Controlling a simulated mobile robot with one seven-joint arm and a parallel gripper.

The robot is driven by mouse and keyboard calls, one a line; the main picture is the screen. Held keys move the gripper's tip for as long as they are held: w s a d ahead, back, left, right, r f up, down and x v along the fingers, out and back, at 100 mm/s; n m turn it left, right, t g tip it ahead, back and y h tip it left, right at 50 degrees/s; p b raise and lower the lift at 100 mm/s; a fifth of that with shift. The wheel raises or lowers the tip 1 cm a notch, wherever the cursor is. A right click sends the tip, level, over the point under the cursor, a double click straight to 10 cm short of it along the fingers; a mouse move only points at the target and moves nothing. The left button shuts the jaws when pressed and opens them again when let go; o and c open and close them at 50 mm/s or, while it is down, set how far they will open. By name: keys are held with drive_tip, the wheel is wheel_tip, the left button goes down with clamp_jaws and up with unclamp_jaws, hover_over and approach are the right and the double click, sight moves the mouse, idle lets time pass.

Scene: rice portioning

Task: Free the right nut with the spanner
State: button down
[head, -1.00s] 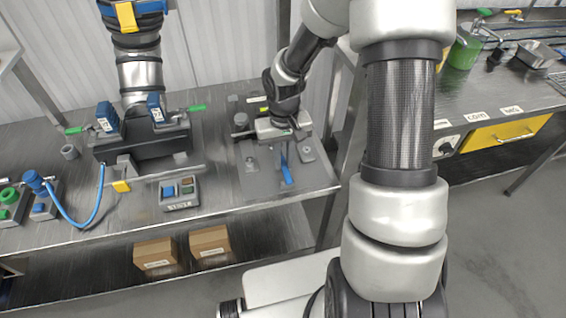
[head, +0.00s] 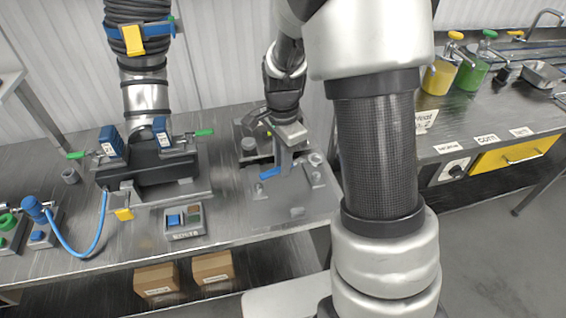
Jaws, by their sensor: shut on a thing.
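My gripper (head: 287,134) is at the right of the bench, over a grey plate. It is shut on a grey tool with a blue end (head: 269,173), which looks like the spanner. The tool hangs below the jaws, and its blue end points left. I cannot tell whether the tool touches the plate. The machine (head: 150,168) stands to the left with two blue blocks, the right one (head: 161,132) beside a green-tipped lever (head: 203,133). The right nut cannot be made out for certain at this size. My arm covers the bench's right end.
A blue hose (head: 88,247) curves at the left. Cardboard boxes (head: 156,281) lie on the shelf below. Yellow (head: 438,77) and green (head: 470,74) pots stand on the right counter.

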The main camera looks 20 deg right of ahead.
drive_tip(key=shift+w+a+f+m, duration=0.1)
drive_tip(key=shift+w+m, duration=0.25)
drive_tip(key=shift+m, duration=0.65)
drive_tip(key=shift+f, duration=0.1)
drive_tip(key=shift+f+b, duration=1.7)
drive_tip(key=shift+f, duration=0.05)
drive_tip(key=shift+f, duration=1.05)
drive_tip(key=shift+s, duration=0.1)
drive_tip(key=shift+s+n+b, duration=0.4)
drive_tip(key=shift+s+n, duration=0.35)
drive_tip(key=shift+n, duration=0.05)
drive_tip(key=shift+d, duration=0.2)
